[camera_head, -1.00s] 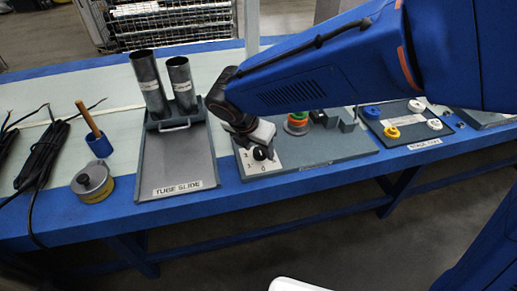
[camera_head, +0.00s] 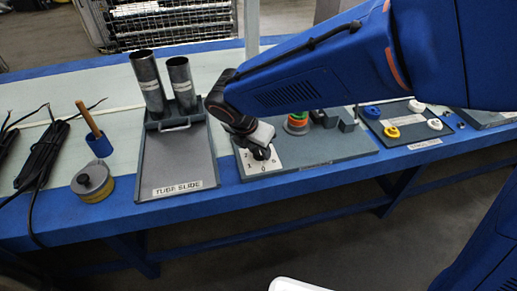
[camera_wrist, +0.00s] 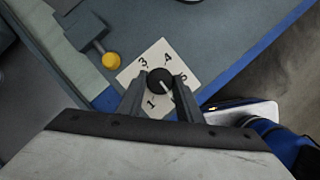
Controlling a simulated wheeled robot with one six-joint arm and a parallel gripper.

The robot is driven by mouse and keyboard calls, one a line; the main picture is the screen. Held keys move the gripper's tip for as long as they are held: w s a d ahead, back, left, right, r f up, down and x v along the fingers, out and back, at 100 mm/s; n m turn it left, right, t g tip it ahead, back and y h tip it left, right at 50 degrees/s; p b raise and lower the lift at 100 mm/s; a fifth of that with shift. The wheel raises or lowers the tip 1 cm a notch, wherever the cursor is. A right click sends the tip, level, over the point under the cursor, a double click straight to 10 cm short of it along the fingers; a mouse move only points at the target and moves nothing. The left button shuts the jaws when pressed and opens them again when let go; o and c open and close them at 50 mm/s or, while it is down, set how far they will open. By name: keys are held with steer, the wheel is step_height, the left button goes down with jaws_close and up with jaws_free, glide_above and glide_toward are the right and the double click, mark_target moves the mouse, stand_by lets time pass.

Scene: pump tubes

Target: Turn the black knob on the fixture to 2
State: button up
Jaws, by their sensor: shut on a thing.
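The black knob (camera_wrist: 160,80) sits on a white dial plate (camera_wrist: 139,69) on the grey fixture board (camera_head: 340,147). In the wrist view the digits 3, 4, 5 and 1 show around it; other digits are covered by the fingers. A white line on the knob points toward the lower right of that view, near the right finger. My gripper (camera_wrist: 160,87) is shut on the knob, one finger on each side. In the head view my gripper (camera_head: 259,145) comes down over the dial plate and partly hides the knob.
Right of the dial stand a green and orange part (camera_head: 297,122) and grey blocks (camera_head: 346,123). A tray with yellow and white rings (camera_head: 392,131) lies further right. The tube slide (camera_head: 182,165) with two metal tubes (camera_head: 181,80) is at left.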

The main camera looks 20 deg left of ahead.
steer(key=m, duration=0.2)
steer(key=m+h, duration=0.1)
steer(key=shift+w+a+m+g, duration=0.1)
steer(key=shift+a+m+g, duration=0.05)
steer(key=shift+m+g, duration=0.2)
steer(key=m+g+h, duration=0.1)
steer(key=m, duration=0.3)
steer(key=shift+w+a, duration=0.1)
steer(key=m+g, duration=0.1)
steer(key=m, duration=0.2)
steer(key=m+g+h, duration=0.1)
steer(key=m, duration=0.2)
steer(key=shift+w, duration=0.2)
steer(key=m+g, duration=0.2)
steer(key=m, duration=0.2)
steer(key=shift+w+m, duration=0.15)
steer(key=shift+m, duration=0.2)
steer(key=m, duration=0.2)
steer(key=m+g+y, duration=0.1)
steer(key=m, duration=0.1)
steer(key=shift+w+m+g, duration=0.1)
steer(key=shift+m+g, duration=0.15)
steer(key=shift+m, duration=0.15)
steer(key=o, duration=1)
steer(key=shift+o, duration=0.2)
